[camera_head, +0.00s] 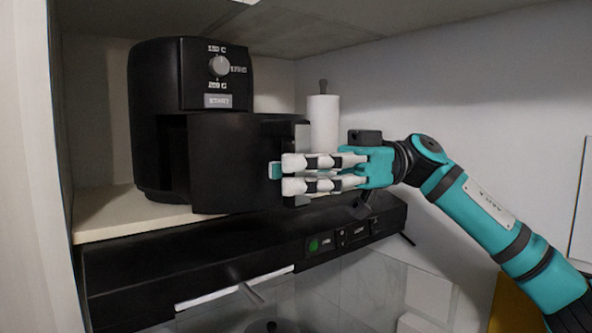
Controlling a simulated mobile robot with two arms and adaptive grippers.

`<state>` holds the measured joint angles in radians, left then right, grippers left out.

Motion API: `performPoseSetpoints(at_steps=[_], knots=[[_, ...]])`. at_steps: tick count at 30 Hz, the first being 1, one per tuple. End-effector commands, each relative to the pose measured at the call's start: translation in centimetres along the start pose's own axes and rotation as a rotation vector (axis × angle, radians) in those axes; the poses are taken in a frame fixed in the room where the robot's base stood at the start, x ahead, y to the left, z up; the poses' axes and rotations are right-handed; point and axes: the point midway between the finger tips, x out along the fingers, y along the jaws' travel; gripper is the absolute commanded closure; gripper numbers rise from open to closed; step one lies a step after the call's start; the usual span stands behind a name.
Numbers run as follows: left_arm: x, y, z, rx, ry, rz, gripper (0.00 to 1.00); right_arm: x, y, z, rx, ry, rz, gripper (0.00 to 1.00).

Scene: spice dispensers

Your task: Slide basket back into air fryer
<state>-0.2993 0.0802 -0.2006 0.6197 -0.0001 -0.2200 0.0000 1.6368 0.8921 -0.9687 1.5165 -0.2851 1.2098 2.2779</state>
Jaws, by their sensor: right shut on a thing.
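The black air fryer (157,110) stands upright on a pale shelf, with a knob and a START label on its upper front. Its black basket (232,165) is pulled partly out toward the right, leaving a dark opening in the body. My right gripper (283,174) comes in from the right and is shut on the basket's handle (301,133). The gripper's fingers cover part of the handle. My left gripper is not in view.
A paper towel roll (323,122) stands behind the basket. The pale shelf (110,215) ends in a front edge, with a black range hood (200,258) below it. A cabinet side (30,170) closes off the left.

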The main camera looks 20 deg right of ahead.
Motion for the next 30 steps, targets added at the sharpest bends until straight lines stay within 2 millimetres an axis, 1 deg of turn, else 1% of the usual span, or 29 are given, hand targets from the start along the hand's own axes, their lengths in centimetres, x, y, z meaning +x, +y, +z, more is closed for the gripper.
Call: performPoseSetpoints(at_steps=[16,30], knots=[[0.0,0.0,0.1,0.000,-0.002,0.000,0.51,0.1,0.0,-0.2,-0.005,0.003,0.000,1.00],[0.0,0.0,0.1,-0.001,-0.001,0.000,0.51,0.2,1.1,-0.2,-0.005,0.004,0.000,1.00]])
